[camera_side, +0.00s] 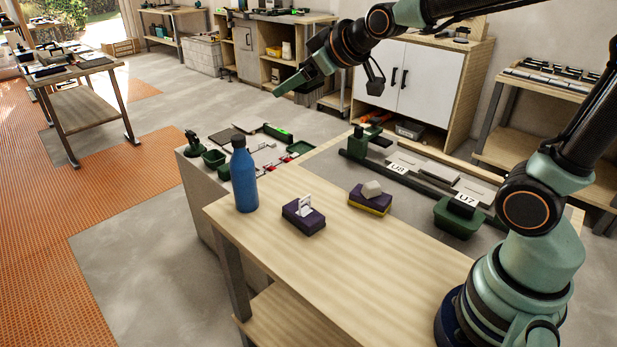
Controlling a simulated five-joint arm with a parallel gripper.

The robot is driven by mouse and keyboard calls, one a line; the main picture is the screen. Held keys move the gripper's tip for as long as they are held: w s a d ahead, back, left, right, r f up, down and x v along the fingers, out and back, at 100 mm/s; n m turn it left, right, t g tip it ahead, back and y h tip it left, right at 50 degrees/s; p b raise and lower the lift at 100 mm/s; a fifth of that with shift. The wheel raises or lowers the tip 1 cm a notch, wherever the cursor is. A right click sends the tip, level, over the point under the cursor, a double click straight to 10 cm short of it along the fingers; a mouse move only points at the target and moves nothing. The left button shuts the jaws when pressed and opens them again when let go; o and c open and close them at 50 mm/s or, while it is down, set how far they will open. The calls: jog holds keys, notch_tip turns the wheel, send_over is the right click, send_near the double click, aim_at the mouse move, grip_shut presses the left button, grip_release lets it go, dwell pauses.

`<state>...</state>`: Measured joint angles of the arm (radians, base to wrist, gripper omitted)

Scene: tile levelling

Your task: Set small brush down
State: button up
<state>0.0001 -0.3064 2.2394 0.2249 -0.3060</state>
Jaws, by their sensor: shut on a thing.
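My gripper (300,82) is high in the upper middle of the side view, its green jaws pointing down and left. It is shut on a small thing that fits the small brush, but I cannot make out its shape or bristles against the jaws. It appears well above the work surfaces, touching none of them. No other brush is clear to me in this view.
A wooden table (345,260) bears a blue bottle (243,178), a dark block with a white piece (303,216) and a purple-yellow block with a grey lump (369,200). A green tub (458,216) stands right. The table's front middle is bare.

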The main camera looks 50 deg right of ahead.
jog(key=w+d+f+m, duration=0.1)
jog(key=w+d+f, duration=0.35)
jog(key=w, duration=0.35)
jog(key=h, duration=0.1)
send_over(285, 183)
notch_tip(285, 183, down, 6)
jog(key=shift+m, duration=0.3)
jog(key=shift+f, duration=0.1)
notch_tip(285, 183, down, 20)
jog(key=shift+r, duration=0.25)
jog(key=shift+f, duration=0.15)
jog(key=o, duration=1.4)
jog(key=shift+c, duration=0.2)
jog(key=shift+f, duration=0.1)
